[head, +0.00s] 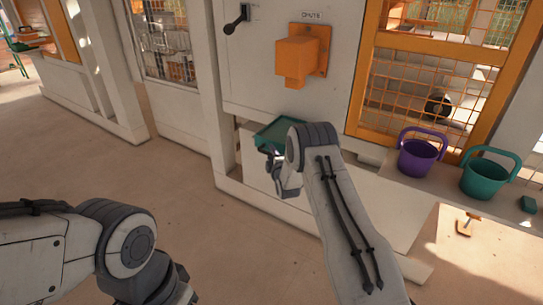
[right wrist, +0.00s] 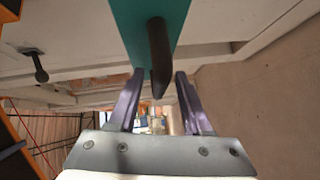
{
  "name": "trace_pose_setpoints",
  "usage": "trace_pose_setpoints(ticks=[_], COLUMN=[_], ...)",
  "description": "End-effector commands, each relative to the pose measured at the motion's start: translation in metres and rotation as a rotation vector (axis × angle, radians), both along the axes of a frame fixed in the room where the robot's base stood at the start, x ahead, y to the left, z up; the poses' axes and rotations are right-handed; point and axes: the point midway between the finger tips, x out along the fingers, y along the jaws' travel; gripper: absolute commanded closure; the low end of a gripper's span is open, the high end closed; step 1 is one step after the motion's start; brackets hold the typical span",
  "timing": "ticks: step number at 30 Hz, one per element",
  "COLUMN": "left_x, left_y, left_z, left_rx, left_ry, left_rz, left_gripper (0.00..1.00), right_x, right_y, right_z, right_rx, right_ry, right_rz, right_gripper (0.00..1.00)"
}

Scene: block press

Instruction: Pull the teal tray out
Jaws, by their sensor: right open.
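The teal tray (head: 277,132) sits in the low opening of the white machine, below the orange block, and part of it shows outside the wall. In the right wrist view the tray (right wrist: 124,22) is at the top, with a dark handle (right wrist: 159,60) standing out from it. My right gripper (head: 273,165) is at the tray's front, its far side partly hidden by my own arm. In the right wrist view its purple fingers (right wrist: 157,88) are open, one on each side of the handle's end, with gaps visible.
An orange block (head: 297,62) juts from the wall above the tray, with a black lever (head: 236,20) to its left. A purple bucket (head: 417,160) and a teal bucket (head: 484,180) stand on a white ledge at right. The floor at left is clear.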

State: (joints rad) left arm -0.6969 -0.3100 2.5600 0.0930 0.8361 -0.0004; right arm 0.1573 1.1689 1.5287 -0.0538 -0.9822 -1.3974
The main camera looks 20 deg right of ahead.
Motion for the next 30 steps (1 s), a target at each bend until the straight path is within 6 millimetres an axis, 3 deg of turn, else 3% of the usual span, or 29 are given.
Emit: trace_pose_setpoints(ticks=[5,7,9,10,30], left_x=[0.0,0.0,0.0,0.0,0.0], left_y=[0.0,0.0,0.0,0.0,0.0], left_z=[0.0,0.0,0.0,0.0,0.0], left_rx=[0.0,0.0,0.0,0.0,0.0], left_ry=[0.0,0.0,0.0,0.0,0.0], left_rz=[0.0,0.0,0.0,0.0,0.0], left_gripper=[0.5,0.5,0.5,0.5,0.5], right_x=[0.0,-0.0001,-0.0001,-0.0001,-0.0005], right_y=[0.0001,0.0,-0.0001,-0.0001,-0.0004], right_z=[0.0,0.0,0.0,0.0,-0.0003], right_rx=[0.0,0.0,0.0,0.0,0.0], right_ry=[0.0,0.0,0.0,0.0,0.001], right_rz=[0.0,0.0,0.0,0.0,-0.001], right_gripper=[0.51,0.7,0.97,1.0,1.0])
